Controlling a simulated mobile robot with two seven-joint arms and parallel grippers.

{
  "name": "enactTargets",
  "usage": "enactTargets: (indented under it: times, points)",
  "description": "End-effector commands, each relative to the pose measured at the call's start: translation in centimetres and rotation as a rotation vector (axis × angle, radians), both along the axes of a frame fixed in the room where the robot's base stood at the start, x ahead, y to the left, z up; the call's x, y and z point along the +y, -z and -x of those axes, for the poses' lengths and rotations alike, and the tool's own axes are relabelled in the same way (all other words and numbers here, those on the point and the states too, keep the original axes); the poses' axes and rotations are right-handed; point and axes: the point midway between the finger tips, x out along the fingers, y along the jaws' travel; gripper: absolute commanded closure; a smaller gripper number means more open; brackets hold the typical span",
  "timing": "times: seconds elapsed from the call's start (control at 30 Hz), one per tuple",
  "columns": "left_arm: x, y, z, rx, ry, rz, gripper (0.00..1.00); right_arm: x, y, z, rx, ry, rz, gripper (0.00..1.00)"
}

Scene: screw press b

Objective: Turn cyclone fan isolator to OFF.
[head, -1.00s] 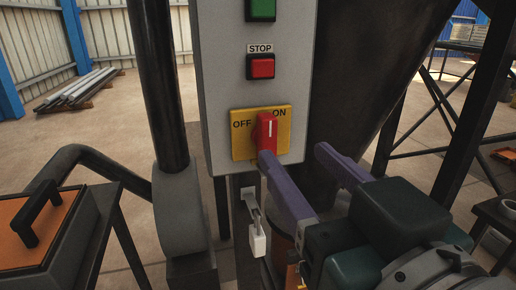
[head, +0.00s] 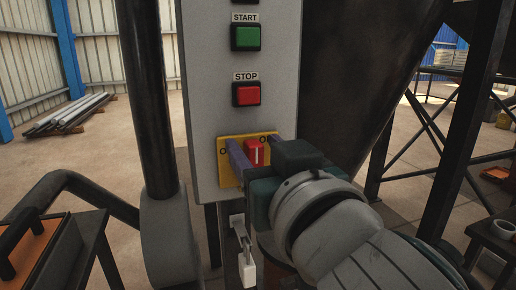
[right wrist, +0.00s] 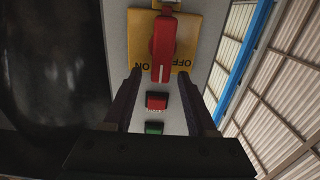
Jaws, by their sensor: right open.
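The cyclone fan isolator is a red rotary handle (head: 254,153) with a white mark on a yellow plate (head: 225,172), low on a grey control box. The handle stands upright, its marked end between the words OFF and ON in the right wrist view (right wrist: 162,45). My right gripper (head: 252,142) is open, its purple fingers on either side of the handle in the head view. In the right wrist view the fingertips (right wrist: 159,74) reach the plate's lettered edge with a gap between them; contact with the handle cannot be told. My left gripper is not in view.
A green START button (head: 246,37) and a red STOP button (head: 247,94) sit above the isolator on the box (head: 212,90). A white padlock (head: 247,271) hangs below. A black post (head: 155,100) stands left, and a dark hopper (head: 345,90) lies behind to the right.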

Motion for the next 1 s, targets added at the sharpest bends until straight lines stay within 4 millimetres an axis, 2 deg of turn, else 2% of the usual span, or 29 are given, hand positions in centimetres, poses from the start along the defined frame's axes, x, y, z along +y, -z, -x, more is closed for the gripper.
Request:
enactTargets:
  times: [0.07,0.57,1.0]
  points:
    - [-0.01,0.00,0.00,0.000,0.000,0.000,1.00,-0.01,0.00,0.02,0.000,0.000,0.000,0.45]
    - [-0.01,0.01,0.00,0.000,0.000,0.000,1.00,-0.01,0.00,0.04,0.000,0.000,0.000,1.00]
    - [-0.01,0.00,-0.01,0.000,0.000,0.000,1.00,0.03,0.01,0.05,-0.003,0.000,0.010,1.00]
